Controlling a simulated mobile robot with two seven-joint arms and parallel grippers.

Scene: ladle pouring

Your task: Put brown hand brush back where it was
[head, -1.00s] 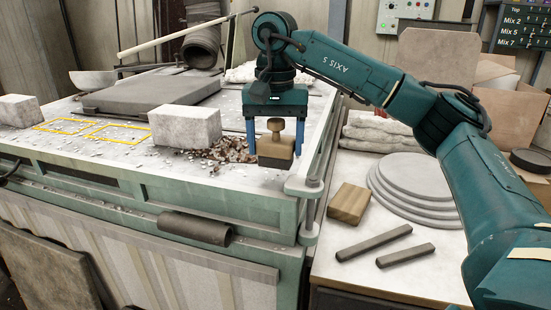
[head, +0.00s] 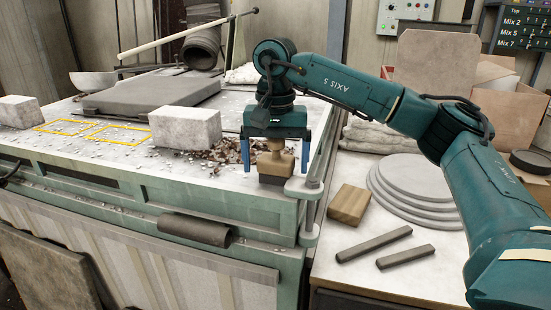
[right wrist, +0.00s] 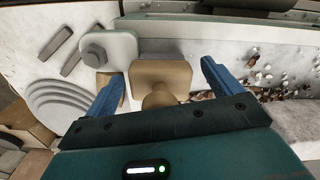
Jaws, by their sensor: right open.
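The brown hand brush (head: 277,164) has a block-shaped body, a knob handle and a dark underside. It is upright at the right front corner of the white-topped bench (head: 215,178) and appears to rest on it. My right gripper (head: 276,170) is above it, open, with one blue finger on each side and gaps to the brush. In the right wrist view the brush (right wrist: 160,76) lies between the spread fingers of the gripper (right wrist: 163,83), its knob towards the camera. My left gripper is not in view.
A pale block (head: 185,128) and brown debris (head: 228,152) lie left of the brush. A corner post (head: 309,205) stands close to its right. The side table holds a wooden block (head: 349,204), stacked grey discs (head: 412,185) and two dark bars. Yellow outlines (head: 118,134) mark the bench further left.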

